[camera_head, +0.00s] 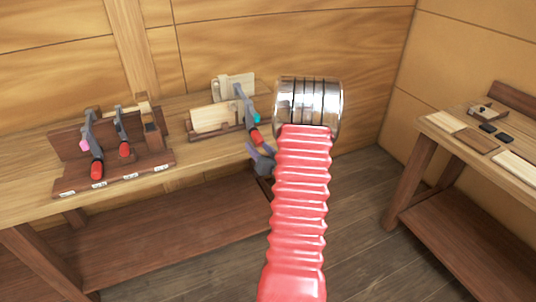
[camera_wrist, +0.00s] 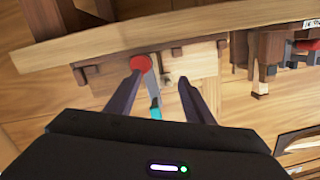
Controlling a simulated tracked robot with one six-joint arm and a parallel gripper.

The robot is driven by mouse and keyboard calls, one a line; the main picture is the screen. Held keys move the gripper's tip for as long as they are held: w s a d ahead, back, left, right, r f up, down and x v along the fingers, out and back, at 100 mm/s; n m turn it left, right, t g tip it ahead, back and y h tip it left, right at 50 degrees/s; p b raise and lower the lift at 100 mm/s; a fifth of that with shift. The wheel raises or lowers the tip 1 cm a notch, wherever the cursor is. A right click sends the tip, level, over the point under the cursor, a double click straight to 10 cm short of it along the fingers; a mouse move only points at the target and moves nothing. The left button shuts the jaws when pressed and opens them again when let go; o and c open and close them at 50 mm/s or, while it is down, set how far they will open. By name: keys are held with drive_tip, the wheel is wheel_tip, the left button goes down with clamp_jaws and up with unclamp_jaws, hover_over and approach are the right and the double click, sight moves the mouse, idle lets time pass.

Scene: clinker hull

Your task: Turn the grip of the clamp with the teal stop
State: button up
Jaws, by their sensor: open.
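The clamp with the teal stop (camera_head: 240,98) is a grey bar clamp on a pale board at the right part of the bench. Its teal stop (camera_head: 257,118) and red grip (camera_head: 254,138) face the front edge. In the wrist view the red grip (camera_wrist: 140,62) appears end-on beside the tip of the left finger, and the teal stop (camera_wrist: 154,113) lies between the fingers. My gripper (camera_wrist: 160,77) is open, with dark purple fingers. In the head view my gripper (camera_head: 262,160) is just below the red grip and partly hidden by my red arm. Contact cannot be told.
A wooden rack (camera_head: 70,182) at the left of the bench (camera_head: 205,158) holds a clamp with a pink stop (camera_head: 84,145) and another clamp (camera_head: 121,125). A second table (camera_head: 417,165) at the right carries boards and small dark blocks. Floor between is clear.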

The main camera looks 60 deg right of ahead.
drive_tip(key=w+a+r+n+g+y, duration=0.1)
drive_tip(key=w+a+r+n+g, duration=0.15)
drive_tip(key=a+r, duration=0.65)
drive_tip(key=w+a+r+n+g+y, duration=0.15)
drive_tip(key=w+a+r, duration=0.3)
drive_tip(key=a, duration=0.85)
drive_tip(key=s+a+r+n+g+y, duration=0.1)
drive_tip(key=s+a+n+g+y, duration=0.1)
drive_tip(key=s+a, duration=0.9)
drive_tip(key=s+a+r+n+g+y, duration=0.2)
drive_tip(key=s+a, duration=0.9)
drive_tip(key=a, duration=0.7)
drive_tip(key=shift+s+a+r+n+g+y, duration=0.15)
drive_tip(key=shift+a+n+g+y, duration=0.15)
drive_tip(key=shift+n+g+y, duration=0.45)
